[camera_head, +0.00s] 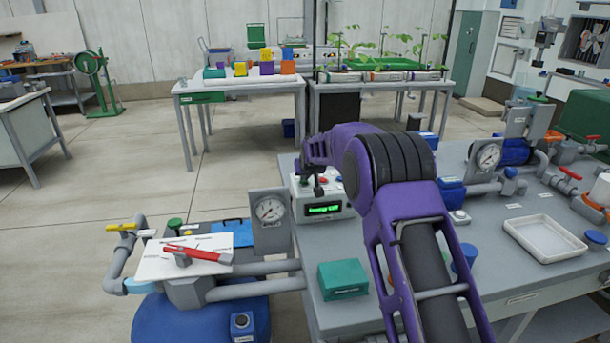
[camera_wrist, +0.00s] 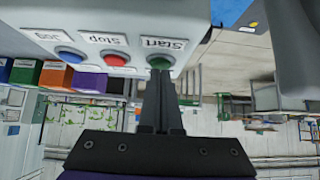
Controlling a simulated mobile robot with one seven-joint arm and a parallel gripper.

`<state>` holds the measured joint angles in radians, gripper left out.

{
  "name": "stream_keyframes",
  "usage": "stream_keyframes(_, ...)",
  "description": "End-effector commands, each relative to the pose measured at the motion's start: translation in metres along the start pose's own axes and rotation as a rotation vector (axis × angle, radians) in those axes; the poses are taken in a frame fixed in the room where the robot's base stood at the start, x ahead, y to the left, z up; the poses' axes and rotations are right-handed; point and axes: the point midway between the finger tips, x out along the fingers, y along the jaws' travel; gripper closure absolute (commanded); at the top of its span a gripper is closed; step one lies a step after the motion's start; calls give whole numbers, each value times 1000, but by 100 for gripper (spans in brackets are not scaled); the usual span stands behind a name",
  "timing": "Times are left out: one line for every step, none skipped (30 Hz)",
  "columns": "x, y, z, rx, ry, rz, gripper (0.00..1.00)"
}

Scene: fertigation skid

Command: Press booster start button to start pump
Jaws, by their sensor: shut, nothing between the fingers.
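The control box (camera_head: 322,208), white with a lit green display, stands on the grey skid table. In the wrist view its panel (camera_wrist: 180,18) appears upside down, with the blue Jog button (camera_wrist: 70,54), the red Stop button (camera_wrist: 115,58) and the green Start button (camera_wrist: 158,61) in a row. My gripper (camera_wrist: 159,76) is shut and empty, its fingertips at the Start button. They overlap its lower edge in the picture; I cannot tell whether they touch or press it. In the head view my arm covers part of the box.
A pressure gauge (camera_head: 270,209) stands left of the control box, and a teal box (camera_head: 342,280) lies in front of it. A white tray (camera_head: 545,238), pipes and a second gauge (camera_head: 488,157) are on the right.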

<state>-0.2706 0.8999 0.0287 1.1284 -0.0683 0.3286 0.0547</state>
Motion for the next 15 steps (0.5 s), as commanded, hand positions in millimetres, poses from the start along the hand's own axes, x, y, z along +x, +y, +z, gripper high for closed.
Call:
stream_keyframes(0,0,0,0,0,0,100)
stream_keyframes(0,0,0,0,0,0,100)
stream_keyframes(2,0,2,0,-1,0,100)
stream_keyframes(3,0,3,0,-1,0,100)
stream_keyframes(5,0,6,0,-1,0,100)
stream_keyframes(9,0,9,0,-1,0,100)
stream_keyframes(11,0,11,0,-1,0,100)
stream_keyframes(13,0,13,0,-1,0,100)
stream_keyframes(14,0,14,0,-2,0,100)
stream_keyframes(14,0,14,0,-2,0,100)
stream_keyframes(13,0,14,0,-3,0,100)
stream_keyframes(13,0,14,0,-5,0,100)
stream_keyframes(14,0,15,0,-6,0,100)
stream_keyframes(14,0,16,0,-7,0,100)
stream_keyframes(14,0,17,0,-9,0,100)
